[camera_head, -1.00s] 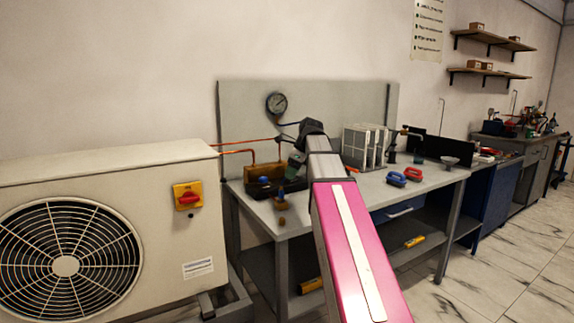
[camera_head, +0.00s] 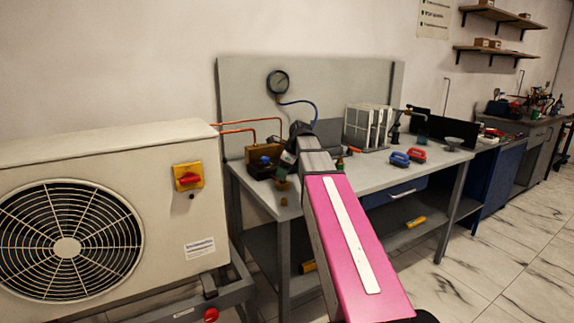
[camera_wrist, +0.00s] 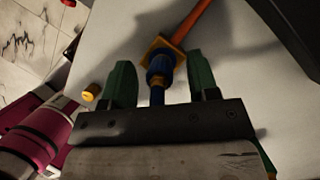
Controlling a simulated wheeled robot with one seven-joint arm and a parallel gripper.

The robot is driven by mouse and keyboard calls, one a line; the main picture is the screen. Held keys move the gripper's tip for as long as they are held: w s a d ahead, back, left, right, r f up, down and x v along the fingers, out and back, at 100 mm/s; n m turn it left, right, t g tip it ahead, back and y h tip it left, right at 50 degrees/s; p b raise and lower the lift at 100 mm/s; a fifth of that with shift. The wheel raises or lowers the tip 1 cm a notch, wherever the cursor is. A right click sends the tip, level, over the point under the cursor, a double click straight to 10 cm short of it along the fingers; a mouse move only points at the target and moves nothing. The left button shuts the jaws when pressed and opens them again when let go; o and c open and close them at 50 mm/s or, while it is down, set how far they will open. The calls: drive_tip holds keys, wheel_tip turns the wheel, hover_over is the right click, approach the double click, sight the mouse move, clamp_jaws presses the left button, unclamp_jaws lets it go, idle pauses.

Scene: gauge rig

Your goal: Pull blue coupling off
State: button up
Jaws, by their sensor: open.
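The blue coupling (camera_wrist: 157,68) shows in the wrist view. It sits against a brass-orange fitting (camera_wrist: 163,47) at the end of an orange pipe (camera_wrist: 191,24). A blue stem runs from it back toward my palm. My gripper (camera_wrist: 158,82) is open, with one green finger on each side of the coupling and visible gaps to both. In the head view my gripper (camera_head: 290,160) is over the left part of the bench, and my arm hides the coupling there.
The bench (camera_head: 352,180) carries a small brass cap (camera_head: 284,201), a white rack (camera_head: 368,127), and blue (camera_head: 400,159) and red (camera_head: 417,155) clamp-like tools. A gauge (camera_head: 278,83) hangs on the back panel with a blue hose (camera_head: 312,106). The outdoor unit (camera_head: 150,150) stands at left.

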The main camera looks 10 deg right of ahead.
drive_tip(key=shift+w+a+f, duration=0.1)
drive_tip(key=shift+a+f, duration=0.05)
drive_tip(key=shift+f, duration=0.25)
clamp_jaws()
drive_tip(key=shift+r, duration=0.2)
drive_tip(key=shift+r, duration=2.35)
